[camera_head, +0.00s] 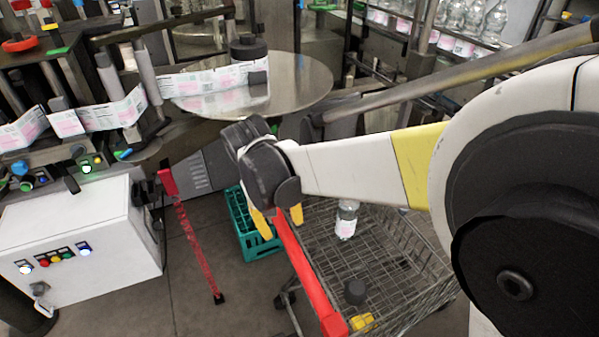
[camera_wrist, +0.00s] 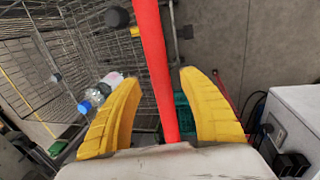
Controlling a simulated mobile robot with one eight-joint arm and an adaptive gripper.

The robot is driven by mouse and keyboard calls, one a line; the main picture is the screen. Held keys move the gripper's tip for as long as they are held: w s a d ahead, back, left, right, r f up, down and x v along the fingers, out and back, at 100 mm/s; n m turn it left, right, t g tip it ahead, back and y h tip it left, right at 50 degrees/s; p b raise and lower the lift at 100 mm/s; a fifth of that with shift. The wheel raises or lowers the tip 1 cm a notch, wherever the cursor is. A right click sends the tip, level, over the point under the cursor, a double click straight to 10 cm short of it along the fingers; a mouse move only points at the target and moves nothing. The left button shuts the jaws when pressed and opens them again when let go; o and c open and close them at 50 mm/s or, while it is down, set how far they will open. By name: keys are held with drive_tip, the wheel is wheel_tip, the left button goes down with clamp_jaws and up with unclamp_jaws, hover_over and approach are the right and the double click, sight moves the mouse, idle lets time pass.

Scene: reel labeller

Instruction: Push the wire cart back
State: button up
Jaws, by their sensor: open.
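The wire cart (camera_head: 395,262) stands on the floor at the lower right of the head view, with a red handle bar (camera_head: 308,275) along its left side. A clear bottle with a pale label (camera_head: 346,220), a dark round object (camera_head: 355,291) and a small yellow object (camera_head: 362,322) are in it. My gripper (camera_head: 278,222) is at the far end of the red bar. In the wrist view, my gripper (camera_wrist: 160,105) has its yellow fingers apart, one on each side of the red bar (camera_wrist: 155,65). I cannot tell whether either finger touches it.
A teal crate (camera_head: 252,232) stands on the floor just left of the cart. A red barrier strip (camera_head: 198,245) and a white control cabinet (camera_head: 75,235) are further left. The labelling machine's round table (camera_head: 300,85) is behind. Grey floor shows at lower left of the cart.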

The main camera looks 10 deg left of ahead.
sight(284, 231)
drive_tip(key=f, duration=0.2)
drive_tip(key=f+b, duration=0.1)
drive_tip(key=f, duration=0.1)
drive_tip(key=shift+w+d, duration=0.2)
drive_tip(key=shift+d, duration=0.15)
clamp_jaws()
drive_tip(key=w+d, duration=0.8)
drive_tip(key=d, duration=0.6)
drive_tip(key=w+d+p, duration=0.1)
drive_tip(key=w+d, duration=0.8)
drive_tip(key=d, duration=0.5)
drive_tip(key=w+d+p, duration=0.1)
drive_tip(key=w+d, duration=0.8)
drive_tip(key=d, duration=0.5)
drive_tip(key=shift+d, duration=0.35)
drive_tip(key=shift+w+r, duration=0.1)
drive_tip(key=shift+c, duration=1.3)
unclamp_jaws()
drive_tip(key=shift+o, duration=1.3)
drive_tip(key=shift+w+d, duration=0.1)
drive_tip(key=shift+d, duration=0.1)
